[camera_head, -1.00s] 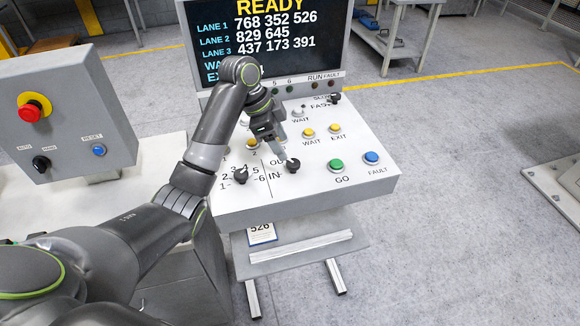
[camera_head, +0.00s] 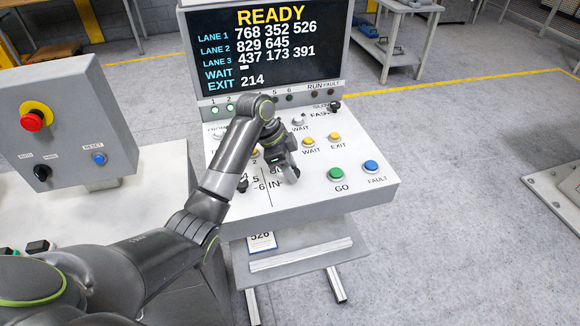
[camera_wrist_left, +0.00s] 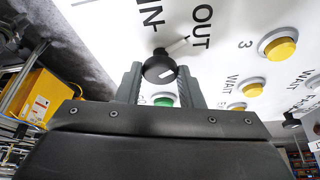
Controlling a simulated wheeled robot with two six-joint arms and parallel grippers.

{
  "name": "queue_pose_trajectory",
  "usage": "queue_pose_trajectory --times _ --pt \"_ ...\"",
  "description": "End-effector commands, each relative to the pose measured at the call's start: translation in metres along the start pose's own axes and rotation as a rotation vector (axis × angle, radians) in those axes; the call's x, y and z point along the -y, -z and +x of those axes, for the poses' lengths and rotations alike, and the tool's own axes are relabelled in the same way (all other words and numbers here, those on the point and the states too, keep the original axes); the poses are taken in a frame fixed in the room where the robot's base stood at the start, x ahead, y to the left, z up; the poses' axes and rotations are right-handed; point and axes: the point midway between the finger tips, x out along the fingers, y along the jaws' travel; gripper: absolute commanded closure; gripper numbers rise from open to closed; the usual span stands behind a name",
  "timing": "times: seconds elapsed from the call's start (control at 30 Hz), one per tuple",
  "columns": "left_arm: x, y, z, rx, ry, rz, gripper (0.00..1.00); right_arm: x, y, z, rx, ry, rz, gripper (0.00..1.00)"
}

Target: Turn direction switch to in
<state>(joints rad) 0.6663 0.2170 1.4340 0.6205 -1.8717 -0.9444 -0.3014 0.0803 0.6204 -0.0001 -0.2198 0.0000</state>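The direction switch is a round black knob (camera_wrist_left: 160,68) with a white mark, on the white sloping panel beside the printed words IN and OUT. A pale stroke lies between the knob and OUT in the wrist view; I cannot tell its exact setting. My left gripper (camera_head: 288,176) reaches down to the knob and mostly hides it in the head view. In the wrist view the left gripper's fingers (camera_wrist_left: 159,80) stand apart on either side of the knob, very near it; contact is not clear. My right gripper is not in view.
On the panel, a green GO button (camera_head: 335,174) and a blue FAULT button (camera_head: 371,167) lie right of the switch, with yellow buttons above. Another black knob (camera_head: 243,184) is just left. A screen (camera_head: 275,50) reads READY. A grey control box (camera_head: 65,120) stands at left.

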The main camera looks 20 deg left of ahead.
Motion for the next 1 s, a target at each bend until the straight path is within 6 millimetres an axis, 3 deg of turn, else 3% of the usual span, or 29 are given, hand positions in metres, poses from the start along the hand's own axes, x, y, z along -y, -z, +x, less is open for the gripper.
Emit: queue_pose_trajectory --times 0.03,0.1,0.47,1.0 --pt "0.000 0.000 0.000 0.000 0.000 0.000 0.79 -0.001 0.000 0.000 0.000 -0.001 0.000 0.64" --pt "0.000 0.000 0.000 0.000 0.000 0.000 0.88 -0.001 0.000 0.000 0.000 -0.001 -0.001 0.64" --pt "-0.001 0.001 -0.003 0.001 0.021 -0.056 0.89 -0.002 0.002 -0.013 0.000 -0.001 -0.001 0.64" --pt "-0.005 0.004 -0.006 0.001 0.188 -0.462 0.89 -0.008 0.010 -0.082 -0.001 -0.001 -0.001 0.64"
